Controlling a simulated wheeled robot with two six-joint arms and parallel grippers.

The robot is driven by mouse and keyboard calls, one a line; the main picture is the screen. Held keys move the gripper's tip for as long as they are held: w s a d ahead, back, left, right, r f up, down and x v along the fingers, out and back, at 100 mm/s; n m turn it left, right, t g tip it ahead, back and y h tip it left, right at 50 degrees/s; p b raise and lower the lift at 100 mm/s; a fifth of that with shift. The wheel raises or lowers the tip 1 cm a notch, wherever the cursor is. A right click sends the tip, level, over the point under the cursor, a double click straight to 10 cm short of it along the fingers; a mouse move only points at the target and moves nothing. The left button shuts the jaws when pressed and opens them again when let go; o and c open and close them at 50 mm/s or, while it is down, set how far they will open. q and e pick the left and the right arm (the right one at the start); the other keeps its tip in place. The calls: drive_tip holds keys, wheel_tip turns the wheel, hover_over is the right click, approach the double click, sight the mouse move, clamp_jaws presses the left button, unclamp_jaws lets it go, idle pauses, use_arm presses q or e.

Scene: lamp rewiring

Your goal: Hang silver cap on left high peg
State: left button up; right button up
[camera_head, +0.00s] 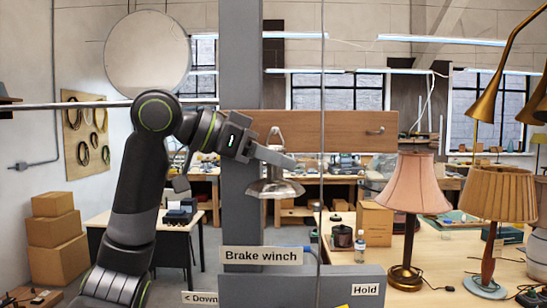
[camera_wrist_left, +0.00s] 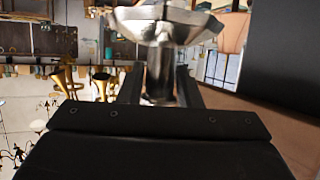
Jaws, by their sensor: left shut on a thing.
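The silver cap (camera_head: 275,188), a flared metal bell with a narrow neck and a loop-like top, is held upright in front of the wooden board (camera_head: 340,125). My left gripper (camera_head: 275,156) is shut on its neck, and the flared rim hangs below the fingers. In the left wrist view the silver cap (camera_wrist_left: 160,70) sits between the two fingers. A peg (camera_head: 375,131) shows on the board's right part. The left high peg cannot be told apart behind the cap's top and my gripper. My right gripper is out of view.
A grey column (camera_head: 240,60) stands just left of the cap, and a thin cable (camera_head: 322,200) hangs to its right. Below is a grey box (camera_head: 340,290) with a "Brake winch" sign (camera_head: 260,255). A pink lamp (camera_head: 412,185) stands on the table at right.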

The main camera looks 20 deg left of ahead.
use_arm(q)
drive_tip(key=o, duration=1.1)
drive_tip(key=shift+s+a+r+b, duration=0.1)
drive_tip(key=shift+s+a+b, duration=0.15)
drive_tip(key=shift+a+b, duration=0.05)
drive_tip(key=b+v, duration=0.5)
drive_tip(key=v, duration=1.1)
drive_tip(key=shift+a+r+b, duration=0.25)
drive_tip(key=shift+r+b, duration=0.05)
